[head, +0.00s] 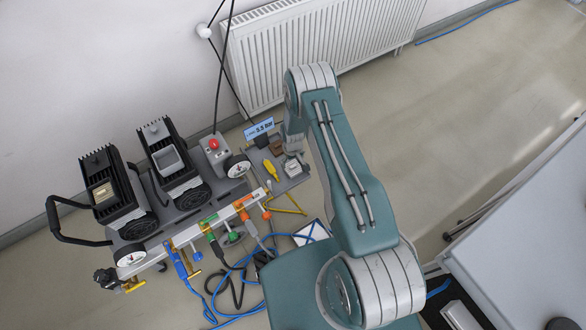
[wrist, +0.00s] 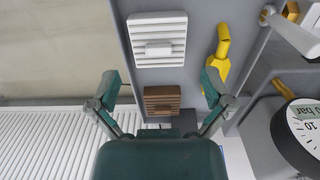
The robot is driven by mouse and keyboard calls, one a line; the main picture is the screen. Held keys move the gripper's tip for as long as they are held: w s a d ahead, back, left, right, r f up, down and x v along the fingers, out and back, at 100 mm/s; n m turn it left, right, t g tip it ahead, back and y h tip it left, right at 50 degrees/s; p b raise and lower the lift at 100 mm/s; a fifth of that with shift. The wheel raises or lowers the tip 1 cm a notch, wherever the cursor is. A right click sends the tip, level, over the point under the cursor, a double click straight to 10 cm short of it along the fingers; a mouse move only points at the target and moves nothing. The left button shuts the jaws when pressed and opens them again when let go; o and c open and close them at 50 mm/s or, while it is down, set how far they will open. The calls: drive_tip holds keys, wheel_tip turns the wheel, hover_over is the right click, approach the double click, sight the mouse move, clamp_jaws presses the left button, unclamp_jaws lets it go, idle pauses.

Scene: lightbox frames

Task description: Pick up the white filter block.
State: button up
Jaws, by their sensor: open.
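The white filter block (wrist: 158,30) is a ribbed white piece with a small raised bar. In the wrist view it lies on a grey tray (wrist: 195,25) at top centre, beyond my fingertips. In the head view the white block (head: 292,167) shows small on the tray, just below the end of my arm. My gripper (wrist: 160,80) is open and empty, its two fingers spread wide to left and right. It is apart from the white block. In the head view my gripper (head: 293,143) is partly hidden by my wrist.
A ribbed brown block (wrist: 162,88) sits between my fingers in the wrist view. A yellow tool (wrist: 221,50) lies right of the white block. A round gauge (wrist: 300,130) stands at right. In the head view a radiator (head: 310,45) is behind my arm, and machines (head: 170,160) stand left.

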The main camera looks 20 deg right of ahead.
sight(293, 166)
wheel_tip(293, 166, down, 4)
drive_tip(key=shift+d+f, duration=0.1)
drive_tip(key=shift+f, duration=0.05)
drive_tip(key=c, duration=0.7)
drive_tip(key=shift+s, duration=0.1)
